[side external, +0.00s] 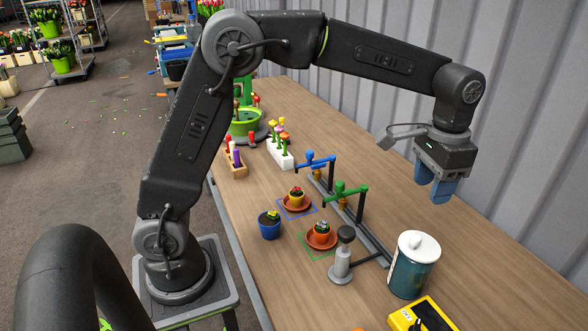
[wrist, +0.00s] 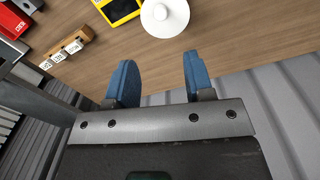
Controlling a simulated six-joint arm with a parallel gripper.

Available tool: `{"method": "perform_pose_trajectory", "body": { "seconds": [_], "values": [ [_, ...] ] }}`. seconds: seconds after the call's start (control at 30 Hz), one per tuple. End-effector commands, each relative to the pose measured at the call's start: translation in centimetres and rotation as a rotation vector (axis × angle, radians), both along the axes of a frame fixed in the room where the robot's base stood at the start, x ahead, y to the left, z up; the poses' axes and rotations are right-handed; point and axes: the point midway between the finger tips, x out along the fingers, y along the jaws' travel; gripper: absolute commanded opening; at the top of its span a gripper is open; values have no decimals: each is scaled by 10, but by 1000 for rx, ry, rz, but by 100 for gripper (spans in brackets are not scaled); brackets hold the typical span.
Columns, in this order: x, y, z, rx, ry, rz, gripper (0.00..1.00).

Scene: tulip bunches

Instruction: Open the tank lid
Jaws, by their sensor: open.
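The tank (side external: 408,278) is a teal cylinder with a white rim, standing on the wooden bench at the lower right of the side external view. Its white lid (side external: 419,245) with a small knob sits on top. In the wrist view the lid (wrist: 165,17) shows as a white round shape at the top edge, partly cut off. My gripper (side external: 442,190) has blue fingers pointing down and hangs in the air well above the tank, apart from it. In the wrist view my gripper (wrist: 157,68) is open, with nothing between its fingers.
A green tap (side external: 345,189) and a blue tap (side external: 317,160) on a grey rail stand left of the tank. A grey post with a black knob (side external: 345,235) is close to the tank's left. A yellow device (side external: 424,315) lies in front. The corrugated wall (side external: 520,120) is behind.

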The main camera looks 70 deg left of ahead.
Motion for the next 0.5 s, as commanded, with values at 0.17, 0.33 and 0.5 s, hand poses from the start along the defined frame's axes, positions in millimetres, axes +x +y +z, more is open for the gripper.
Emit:
{"method": "perform_pose_trajectory", "body": {
  "seconds": [0.17, 0.33, 0.5],
  "values": [
    [-23, 15, 22, -9, -53, 30, 48],
    [-47, 28, 36, -16, -102, 57, 48],
    [-72, 40, 47, -22, -151, 83, 48]
  ]
}}
